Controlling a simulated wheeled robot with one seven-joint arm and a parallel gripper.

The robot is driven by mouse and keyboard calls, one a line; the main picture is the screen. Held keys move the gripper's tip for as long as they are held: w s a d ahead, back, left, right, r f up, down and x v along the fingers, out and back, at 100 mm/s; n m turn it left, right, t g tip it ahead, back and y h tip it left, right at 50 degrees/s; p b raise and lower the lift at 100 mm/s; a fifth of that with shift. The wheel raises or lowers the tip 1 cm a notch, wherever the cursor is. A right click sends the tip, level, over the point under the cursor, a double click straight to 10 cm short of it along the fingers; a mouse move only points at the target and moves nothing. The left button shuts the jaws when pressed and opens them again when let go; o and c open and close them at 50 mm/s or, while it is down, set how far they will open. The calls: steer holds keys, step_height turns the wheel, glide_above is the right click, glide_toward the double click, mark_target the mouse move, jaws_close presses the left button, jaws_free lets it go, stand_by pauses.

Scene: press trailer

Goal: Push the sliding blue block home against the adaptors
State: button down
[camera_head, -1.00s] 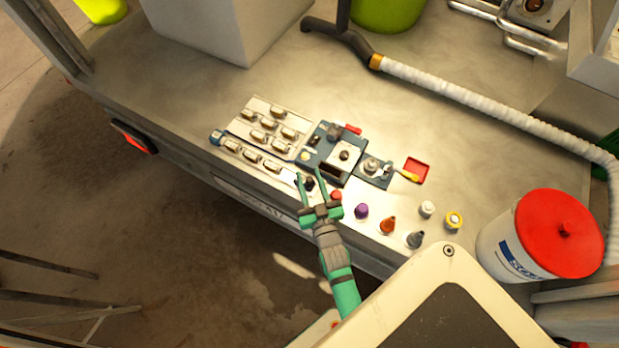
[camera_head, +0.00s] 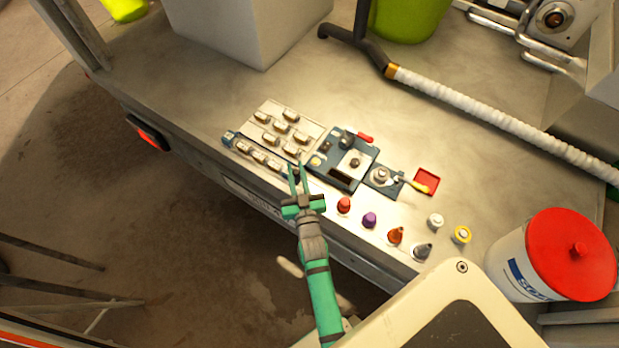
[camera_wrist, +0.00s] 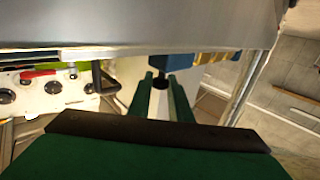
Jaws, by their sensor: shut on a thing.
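The sliding blue block (camera_wrist: 160,64) shows between my gripper's fingers in the wrist view, with a dark knob (camera_wrist: 160,82) on it. My gripper (camera_head: 297,170) has its green fingers closed on this knob; in the head view the fingers mostly hide the block. The adaptors (camera_head: 258,156) are small metal pieces in a row along the front rail, just left of the fingers. I cannot tell whether block and adaptors touch. A blue end stop (camera_head: 229,138) closes the rail's left end.
A plate of several metal pieces (camera_head: 284,127) lies behind the rail. A dark fixture with a red lever (camera_head: 364,137) stands to its right. Several coloured knobs (camera_head: 370,220) line the front edge. A white bucket with a red lid (camera_head: 566,255) stands at right.

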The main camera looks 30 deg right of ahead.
steer(key=shift+w+a, duration=0.35)
steer(key=shift+w, duration=0.4)
steer(key=c, duration=1.7)
jaws_free()
steer(key=shift+o, duration=0.2)
steer(key=shift+s, duration=0.1)
steer(key=v, duration=1)
steer(key=shift+s, duration=0.35)
steer(key=shift+a, duration=0.15)
steer(key=s+a+r+n+y, duration=0.2)
steer(key=s+a+r, duration=0.3)
steer(key=s+a, duration=0.4)
steer(key=s+a+r+n+g+y, duration=0.1)
steer(key=s+a+r+y, duration=0.4)
steer(key=s+a, duration=0.5)
steer(key=s+n, duration=0.1)
steer(key=s, duration=0.2)
steer(key=shift+a+r+n, duration=0.2)
steer(key=shift+a+n, duration=0.1)
